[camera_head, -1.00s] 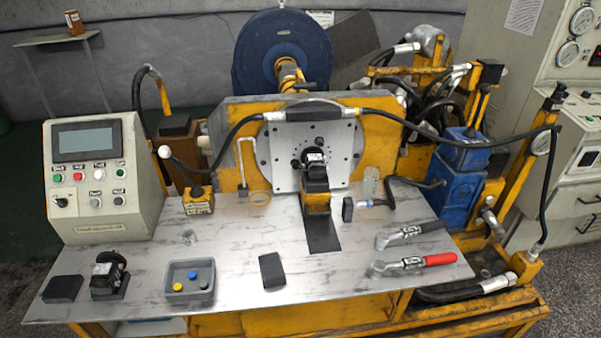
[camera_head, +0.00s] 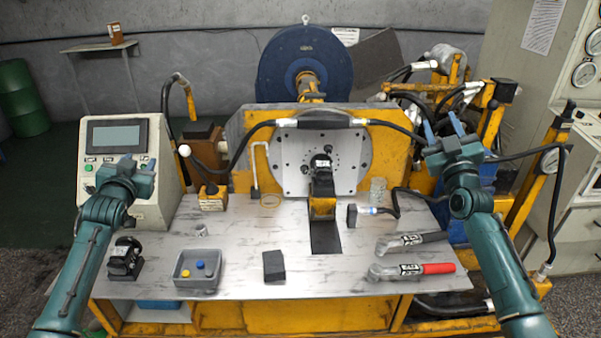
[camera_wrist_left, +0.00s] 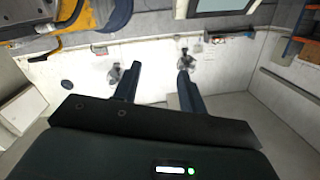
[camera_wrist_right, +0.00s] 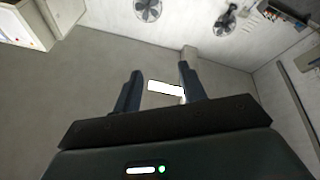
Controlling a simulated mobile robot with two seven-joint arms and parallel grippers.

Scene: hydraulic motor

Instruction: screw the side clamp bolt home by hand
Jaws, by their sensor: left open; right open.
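A black hydraulic motor (camera_head: 321,163) sits upright on a yellow stand (camera_head: 322,206) in front of the round drilled plate (camera_head: 290,165). The side clamp bolt is too small to make out. My left gripper (camera_head: 127,164) is open and empty, raised in front of the control box at the left; its spread fingers also show in the left wrist view (camera_wrist_left: 158,82). My right gripper (camera_head: 443,130) is open and empty, raised at the right near the hoses; its spread fingers also show in the right wrist view (camera_wrist_right: 160,82). Both grippers are well apart from the motor.
A second black motor (camera_head: 124,260) stands at the table's left. A grey tray (camera_head: 197,289) holds small yellow and blue pieces. A dark block (camera_head: 274,266) lies mid-table. Two wrenches, one red-handled (camera_head: 438,268), lie at the right. A black hose (camera_head: 400,128) arches over the plate.

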